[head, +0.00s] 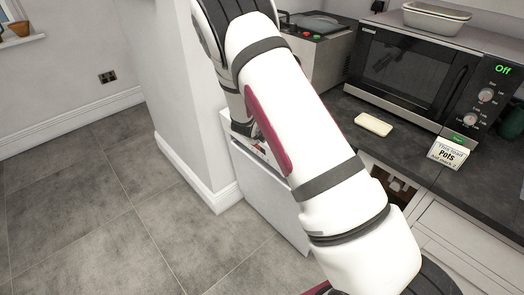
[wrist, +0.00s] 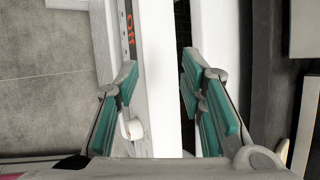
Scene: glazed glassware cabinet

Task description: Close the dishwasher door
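The dishwasher door (head: 268,200) is a white panel below the counter, partly hidden behind my arm in the head view. It seems to stand out from the cabinet front, but how far is hard to tell. In the wrist view the door's white top edge (wrist: 160,110) runs up the picture, with a control strip showing a red "Off" (wrist: 130,28). My gripper (wrist: 160,66) is open, its two teal-padded fingers on either side of this edge. The left finger overlaps the control strip; contact cannot be told. A dark gap shows behind the right finger. My arm largely hides the gripper in the head view.
A microwave (head: 400,75) stands on the dark counter (head: 385,150), with a cream block (head: 373,124) and a "Pots" sign (head: 449,152) near its front. A white wall end (head: 185,110) stands left of the door. The grey tiled floor (head: 90,210) is clear.

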